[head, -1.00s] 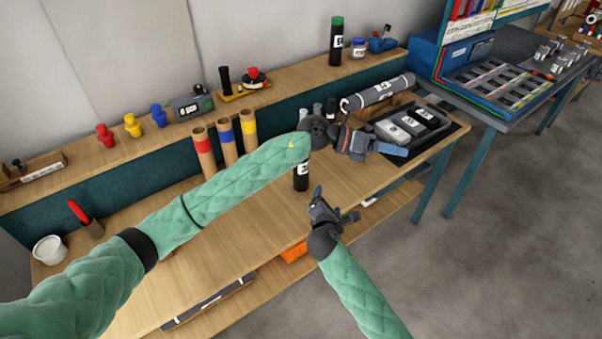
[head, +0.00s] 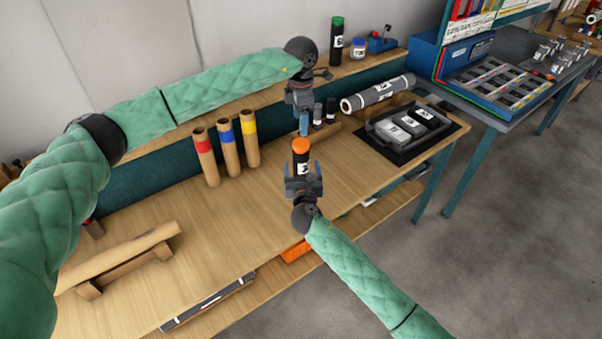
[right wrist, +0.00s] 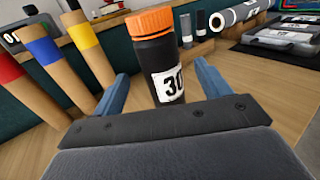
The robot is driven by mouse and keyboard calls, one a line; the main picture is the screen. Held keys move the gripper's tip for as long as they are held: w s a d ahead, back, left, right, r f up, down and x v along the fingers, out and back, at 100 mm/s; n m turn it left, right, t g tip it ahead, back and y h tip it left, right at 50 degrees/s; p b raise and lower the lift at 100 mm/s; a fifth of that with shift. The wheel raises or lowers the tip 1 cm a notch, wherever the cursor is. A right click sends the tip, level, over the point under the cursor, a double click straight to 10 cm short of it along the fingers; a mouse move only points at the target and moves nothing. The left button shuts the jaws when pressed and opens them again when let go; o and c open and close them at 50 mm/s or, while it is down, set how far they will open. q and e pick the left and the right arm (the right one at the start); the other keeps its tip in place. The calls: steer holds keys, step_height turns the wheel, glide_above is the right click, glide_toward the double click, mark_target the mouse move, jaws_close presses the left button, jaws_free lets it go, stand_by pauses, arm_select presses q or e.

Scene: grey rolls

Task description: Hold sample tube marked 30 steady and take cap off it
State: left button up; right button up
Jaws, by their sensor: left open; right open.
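The sample tube marked 30 (head: 299,165) is black with a white label and stands upright on the bench. Its orange cap (head: 300,146) is on top; the cap also shows in the right wrist view (right wrist: 149,21). My right gripper (head: 303,170) is open, with a blue finger on each side of the tube. In the right wrist view the tube body (right wrist: 159,68) stands between the fingers, with gaps at both sides. My left gripper (head: 304,126) is open and points down just above the cap, apparently empty. Its fingers overlap in the head view.
Smaller dark tubes (head: 331,108) stand in a wooden rack behind. Three cardboard tubes (head: 227,150) stand left. A grey roll (head: 378,93) and a tray (head: 372,126) with labelled boxes lie right. A brown roll on supports (head: 120,255) lies front left. The bench between is clear.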

steer(key=shift+w+a, duration=0.2)
steer(key=shift+w, duration=3.35)
